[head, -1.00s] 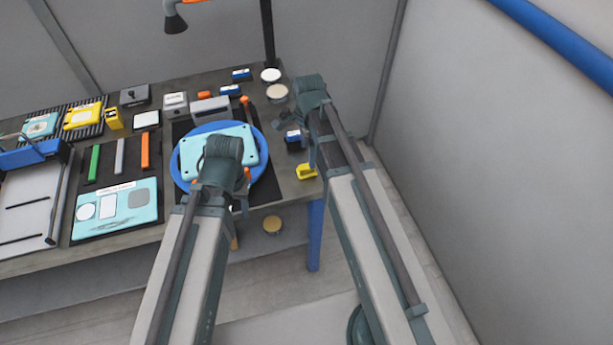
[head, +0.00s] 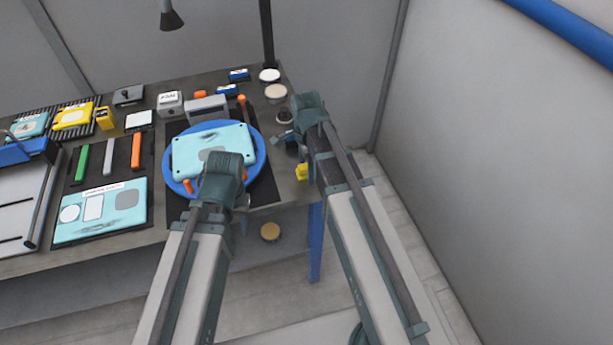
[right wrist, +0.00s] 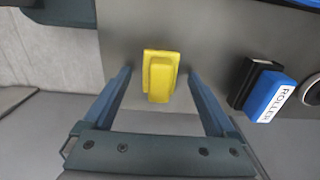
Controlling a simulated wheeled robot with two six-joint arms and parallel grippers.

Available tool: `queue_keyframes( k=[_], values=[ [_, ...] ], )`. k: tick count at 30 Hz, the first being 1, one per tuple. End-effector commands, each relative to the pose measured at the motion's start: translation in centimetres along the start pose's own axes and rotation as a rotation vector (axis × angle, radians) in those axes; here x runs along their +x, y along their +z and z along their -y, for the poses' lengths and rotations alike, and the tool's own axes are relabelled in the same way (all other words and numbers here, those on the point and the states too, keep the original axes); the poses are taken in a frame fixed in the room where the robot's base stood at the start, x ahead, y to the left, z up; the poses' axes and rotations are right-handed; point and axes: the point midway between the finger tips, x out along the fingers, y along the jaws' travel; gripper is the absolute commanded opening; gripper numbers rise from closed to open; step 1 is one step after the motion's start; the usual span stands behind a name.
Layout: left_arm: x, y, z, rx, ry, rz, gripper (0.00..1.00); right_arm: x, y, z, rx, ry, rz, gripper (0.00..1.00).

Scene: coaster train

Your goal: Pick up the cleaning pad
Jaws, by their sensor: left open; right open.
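A small yellow block with a wider flat base, which I take to be the cleaning pad (right wrist: 160,76), lies on the grey bench top in the right wrist view. In the head view the pad (head: 301,172) is at the bench's front right corner, partly covered by my right arm. My right gripper (right wrist: 157,80) is open, with its fingers on either side of the pad in the picture and a gap on both sides. I cannot tell its height above it. My left gripper (head: 222,188) is over the blue round plate (head: 258,182); its jaws are mostly hidden.
A blue box labelled ROLLER (right wrist: 269,96) lies right of the pad. A light-blue case (head: 185,155) rests on the blue plate. Tools, a teal tray (head: 125,220) and several small boxes fill the bench's left. Beyond its right end is open floor.

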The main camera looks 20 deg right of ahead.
Motion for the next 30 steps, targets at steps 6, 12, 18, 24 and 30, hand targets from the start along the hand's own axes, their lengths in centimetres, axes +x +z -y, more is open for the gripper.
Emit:
queue_keyframes(
  k=[6,12,18,24,30],
  values=[
    [0.23,-0.01,-0.02,0.0,0.0,0.0,0.5,0.23,-0.02,0.0,0.0,0.0,0.0,0.91],
    [0.22,-0.01,-0.02,0.0,0.0,0.0,0.5,0.23,-0.03,0.0,0.0,0.0,0.0,0.64],
    [0.23,-0.01,-0.02,0.0,0.0,0.0,0.5,0.23,-0.03,0.0,0.0,0.0,0.0,0.28],
    [0.23,-0.01,-0.02,0.0,0.0,0.0,0.5,0.23,-0.03,0.0,0.0,0.0,0.0,0.0],
    [0.22,-0.01,-0.02,0.0,0.0,0.0,0.5,0.22,-0.03,0.01,0.0,0.0,0.0,0.0]
  ],
)
